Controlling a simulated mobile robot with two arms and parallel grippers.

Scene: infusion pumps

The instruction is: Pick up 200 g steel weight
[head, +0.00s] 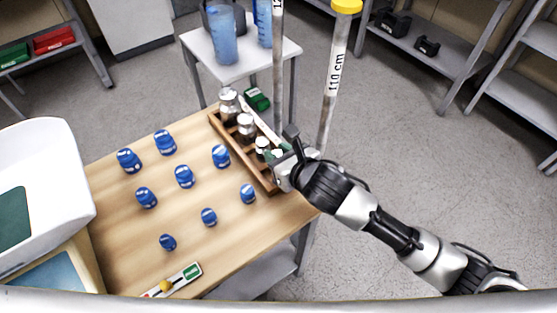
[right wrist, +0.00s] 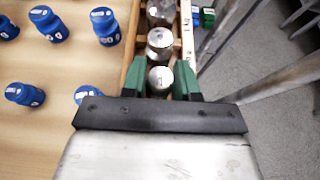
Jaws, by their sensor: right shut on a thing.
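Several steel weights stand in a row in a wooden rack (head: 244,155) on the table, the larger ones farther back, such as the far weight (head: 229,104). My right gripper (head: 272,158) is at the near end of the row. In the right wrist view its green fingers (right wrist: 160,82) are shut on the nearest steel weight (right wrist: 160,77), one finger on each side. That weight is upright and still in line with the rack. Another steel weight (right wrist: 159,42) stands just beyond it. I cannot read the gram marks. My left gripper is not in view.
Several blue bottles (head: 184,176) stand on the table left of the rack. A tall post marked 110 cm (head: 333,85) rises beyond my right gripper. A white side table (head: 235,65) holds blue containers. A small level-like strip (head: 175,281) lies at the front edge.

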